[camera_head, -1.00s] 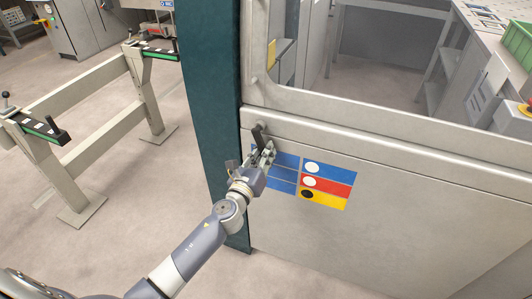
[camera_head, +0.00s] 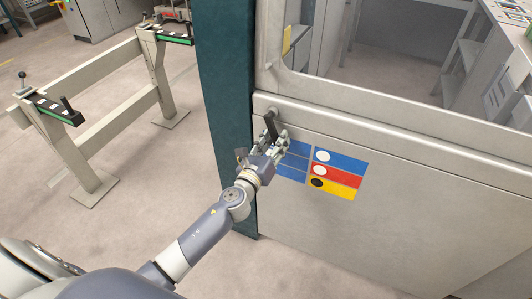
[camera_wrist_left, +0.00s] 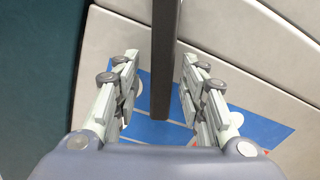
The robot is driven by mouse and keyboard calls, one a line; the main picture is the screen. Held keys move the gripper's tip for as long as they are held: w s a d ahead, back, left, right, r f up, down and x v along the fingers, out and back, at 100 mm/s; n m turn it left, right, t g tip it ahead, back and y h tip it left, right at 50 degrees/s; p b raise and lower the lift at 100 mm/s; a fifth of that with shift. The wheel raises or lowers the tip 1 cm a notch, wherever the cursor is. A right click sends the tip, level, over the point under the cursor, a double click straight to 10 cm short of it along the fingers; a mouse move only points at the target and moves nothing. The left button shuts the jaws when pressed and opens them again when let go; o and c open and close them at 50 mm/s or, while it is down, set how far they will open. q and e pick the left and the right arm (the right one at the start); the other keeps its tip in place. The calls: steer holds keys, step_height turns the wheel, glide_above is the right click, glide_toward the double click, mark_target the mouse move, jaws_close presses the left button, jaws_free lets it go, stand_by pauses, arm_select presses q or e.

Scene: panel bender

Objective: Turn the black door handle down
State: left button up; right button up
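The black door handle (camera_head: 271,124) is on the light grey door (camera_head: 400,185), near its left edge beside the dark green post. It hangs downward, tilted slightly, with its lower end at my left gripper (camera_head: 273,143). In the left wrist view the handle (camera_wrist_left: 164,70) runs down between the two open fingers of my left gripper (camera_wrist_left: 160,95). Gaps show on both sides, so the fingers look apart from it. My right gripper is not in view.
A dark green post (camera_head: 225,110) stands left of the door. Blue, red and yellow labels (camera_head: 338,172) are on the door right of my gripper. A beige frame stand (camera_head: 110,110) is at the left. The floor between stand and post is clear.

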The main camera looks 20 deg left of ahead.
arm_select(q)
steer(key=s, duration=1.1)
steer(key=shift+a, duration=0.25)
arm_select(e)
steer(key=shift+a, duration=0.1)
arm_select(q)
steer(key=s+a+f+n+g, duration=0.1)
steer(key=s+f+n+g, duration=0.3)
steer(key=f, duration=0.7)
steer(key=s+a+f+n+g+y, duration=0.15)
steer(key=s+f+n, duration=0.35)
steer(key=f, duration=0.6)
steer(key=s+a+f+n+g, duration=0.1)
steer(key=s+f+n+g, duration=0.3)
steer(key=f, duration=0.8)
steer(key=s+d+f+n+g, duration=0.1)
steer(key=s+f+n, duration=0.4)
steer(key=s, duration=0.5)
steer(key=s+f+n+g+p, duration=0.1)
steer(key=s+f+n+g, duration=0.3)
steer(key=s, duration=0.6)
steer(key=s+d+f+n+g, duration=0.1)
steer(key=s+f+n+g, duration=0.1)
steer(key=s+f+n, duration=0.6)
steer(key=s+h, duration=0.1)
steer(key=s, duration=0.2)
steer(key=shift+d+f+p, duration=0.3)
steer(key=shift+f, duration=0.1)
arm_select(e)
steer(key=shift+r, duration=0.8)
